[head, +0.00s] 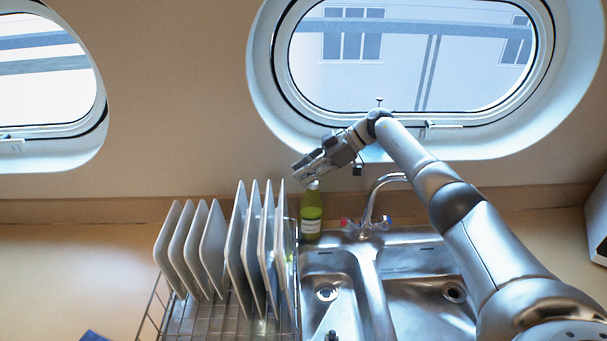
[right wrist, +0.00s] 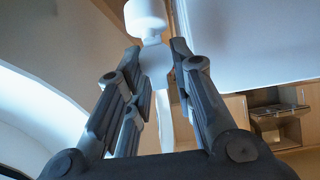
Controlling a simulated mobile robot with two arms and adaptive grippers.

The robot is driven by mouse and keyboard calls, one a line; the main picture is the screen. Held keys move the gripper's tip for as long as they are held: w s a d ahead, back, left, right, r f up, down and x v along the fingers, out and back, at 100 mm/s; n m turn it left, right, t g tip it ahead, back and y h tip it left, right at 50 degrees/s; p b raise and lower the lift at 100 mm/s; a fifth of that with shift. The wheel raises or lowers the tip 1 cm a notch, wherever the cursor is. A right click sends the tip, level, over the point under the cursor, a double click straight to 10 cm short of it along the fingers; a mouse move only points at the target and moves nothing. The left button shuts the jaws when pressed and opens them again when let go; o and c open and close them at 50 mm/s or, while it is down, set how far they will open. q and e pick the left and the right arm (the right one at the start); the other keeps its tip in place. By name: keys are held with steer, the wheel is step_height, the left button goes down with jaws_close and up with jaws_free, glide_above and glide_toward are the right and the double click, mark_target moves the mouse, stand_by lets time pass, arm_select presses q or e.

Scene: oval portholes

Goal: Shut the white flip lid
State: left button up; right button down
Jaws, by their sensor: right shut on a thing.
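My right gripper (head: 305,172) is in front of the wall under the right porthole, pointing left, just above the top of a green bottle. The right wrist view shows its fingers (right wrist: 163,55) closed on a white thing. This has a rounded white knob (right wrist: 147,18) beyond the fingertips and a narrow pale part between the fingers. I cannot tell whether this is the flip lid. The green bottle (head: 311,212) stands upright behind the sink, with a small pale top (head: 313,185) close under the gripper. My left gripper is not in view.
A wire dish rack (head: 150,312) with several upright plates (head: 212,250) stands left of the bottle. The steel sink (head: 405,262) and curved tap (head: 372,195) are to the right. The counter at the left (head: 70,265) is mostly clear. Porthole rims project above.

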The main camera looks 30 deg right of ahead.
steer(key=shift+s+d+t+y, duration=0.15)
steer(key=shift+t+y, duration=0.15)
steer(key=shift+y, duration=0.2)
steer(key=c, duration=1.5)
jaws_free()
steer(key=shift+d, duration=0.1)
steer(key=v, duration=1.1)
steer(key=shift+s+d+r, duration=0.1)
steer(key=shift+d+r, duration=0.2)
